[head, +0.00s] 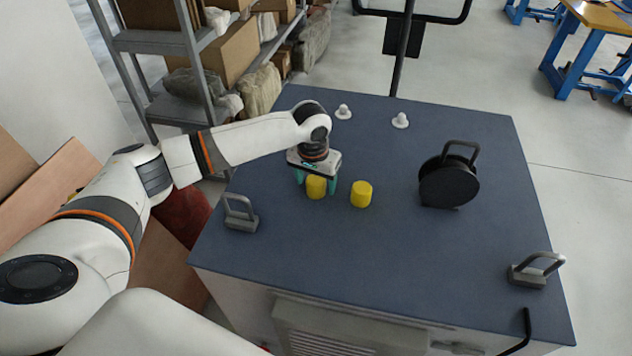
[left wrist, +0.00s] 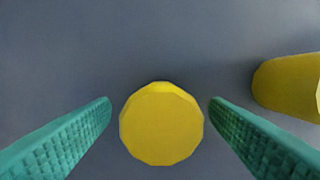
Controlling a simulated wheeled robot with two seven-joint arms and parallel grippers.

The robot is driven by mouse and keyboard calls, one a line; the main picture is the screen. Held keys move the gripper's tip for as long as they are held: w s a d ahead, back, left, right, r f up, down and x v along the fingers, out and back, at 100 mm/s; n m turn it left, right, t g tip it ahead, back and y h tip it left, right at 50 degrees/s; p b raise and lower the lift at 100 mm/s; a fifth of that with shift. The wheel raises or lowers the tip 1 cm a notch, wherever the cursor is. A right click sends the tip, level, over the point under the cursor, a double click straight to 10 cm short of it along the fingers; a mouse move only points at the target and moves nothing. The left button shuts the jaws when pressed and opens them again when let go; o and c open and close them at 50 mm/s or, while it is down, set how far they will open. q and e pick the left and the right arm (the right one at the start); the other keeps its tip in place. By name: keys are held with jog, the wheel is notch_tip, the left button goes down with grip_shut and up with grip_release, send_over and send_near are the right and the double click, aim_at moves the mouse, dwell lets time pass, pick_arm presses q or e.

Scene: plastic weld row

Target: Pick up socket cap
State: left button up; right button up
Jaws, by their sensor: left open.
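Two yellow caps stand on the dark blue-grey top of a cabinet. The left yellow cap (head: 316,188) is between the green fingers of my left gripper (head: 315,184). In the left wrist view this cap (left wrist: 161,124) sits centred between the two fingertips (left wrist: 160,106), with a gap on each side. My left gripper is open and points down over it. The right yellow cap (head: 361,195) stands a short way to the right, and shows at the right edge of the left wrist view (left wrist: 290,86). My right gripper is not in view.
The cabinet top (head: 420,265) has a grey handle (head: 240,214) at left, another handle (head: 536,270) at front right, and a black round part (head: 448,182) at right. Two white knobs (head: 343,112) (head: 400,121) stand at the back. The front middle is clear.

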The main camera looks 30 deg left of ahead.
aim_at(316, 179)
pick_arm(q)
jog(key=shift+f, duration=0.15)
jog(key=c, duration=1.1)
jog(key=shift+o, duration=0.2)
notch_tip(316, 179, up, 10)
jog(key=shift+r+b, duration=0.1)
jog(key=shift+b, duration=0.5)
